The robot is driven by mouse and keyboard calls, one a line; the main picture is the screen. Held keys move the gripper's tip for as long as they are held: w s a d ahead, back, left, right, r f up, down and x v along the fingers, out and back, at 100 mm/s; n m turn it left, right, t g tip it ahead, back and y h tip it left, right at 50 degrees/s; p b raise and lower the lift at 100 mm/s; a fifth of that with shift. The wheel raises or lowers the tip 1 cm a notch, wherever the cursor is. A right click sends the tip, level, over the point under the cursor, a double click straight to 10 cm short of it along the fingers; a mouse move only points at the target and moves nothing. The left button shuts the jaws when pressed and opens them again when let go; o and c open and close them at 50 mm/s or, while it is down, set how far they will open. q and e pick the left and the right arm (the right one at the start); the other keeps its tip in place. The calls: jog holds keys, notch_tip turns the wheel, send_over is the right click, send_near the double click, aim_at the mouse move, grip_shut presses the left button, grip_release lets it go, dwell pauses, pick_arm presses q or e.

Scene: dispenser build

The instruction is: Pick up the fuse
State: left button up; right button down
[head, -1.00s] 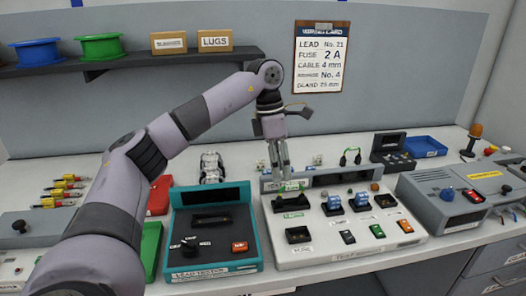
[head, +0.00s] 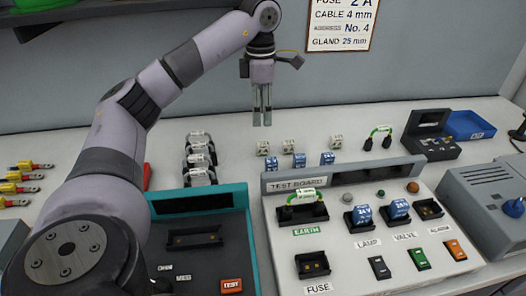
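I cannot tell for sure which piece is the fuse. Several small blocks lie on the bench behind the test board: a pale block (head: 263,148), a pale block (head: 288,146), a blue-and-white block (head: 299,160), a blue-and-white block (head: 327,158) and a pale block (head: 336,142). Their print is too small to read. The black socket marked FUSE (head: 313,265) on the test board (head: 345,240) looks empty. My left gripper (head: 262,122) points down above the bench behind the board, near the blocks, with nothing visible in it. Its fingers look close together. My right gripper is out of view.
A green-topped link (head: 305,198) sits in the EARTH socket. Blue blocks (head: 362,215) fill the LAMP and VALVE sockets. Another green link (head: 378,137) stands on the bench near a black box (head: 430,137) and blue tray (head: 468,125). A teal tester (head: 205,240) stands left. A card (head: 342,22) reads fuse 2 A.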

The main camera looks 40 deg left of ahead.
pick_arm(q)
send_over(262, 143)
jog(key=f, duration=0.5)
jog(key=shift+s+f, duration=0.1)
jog(key=shift+s, duration=0.15)
jog(key=shift+f, duration=0.8)
jog(key=f, duration=0.4)
jog(key=shift+w+f+p, duration=0.2)
jog(key=shift+p, duration=0.1)
jog(key=shift+f, duration=0.1)
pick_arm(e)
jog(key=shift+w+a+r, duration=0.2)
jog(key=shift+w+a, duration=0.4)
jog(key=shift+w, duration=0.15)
pick_arm(q)
jog(key=shift+c, duration=0.5)
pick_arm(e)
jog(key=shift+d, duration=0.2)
pick_arm(q)
grip_shut()
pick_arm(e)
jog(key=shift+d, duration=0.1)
